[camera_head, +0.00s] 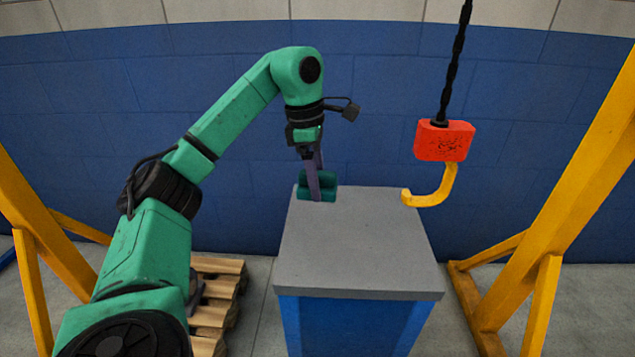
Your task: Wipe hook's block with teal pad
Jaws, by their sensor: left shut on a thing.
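The hook's block (445,141) is red with dark speckled marks on its front face. It hangs from a black twisted cable, with a yellow hook (434,191) below it. The teal pad (329,187) is at the far left corner of the grey-topped cabinet. My left gripper (315,188) points down and is shut on the pad, partly covering it. I cannot tell whether the pad touches the cabinet top. The block is to the right of the gripper and higher. My right gripper is not in view.
The grey cabinet top (360,245) is otherwise bare. Yellow frame legs (575,200) stand at the right, and more (40,250) at the left. Wooden pallets (215,300) lie on the floor left of the cabinet. A blue wall is behind.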

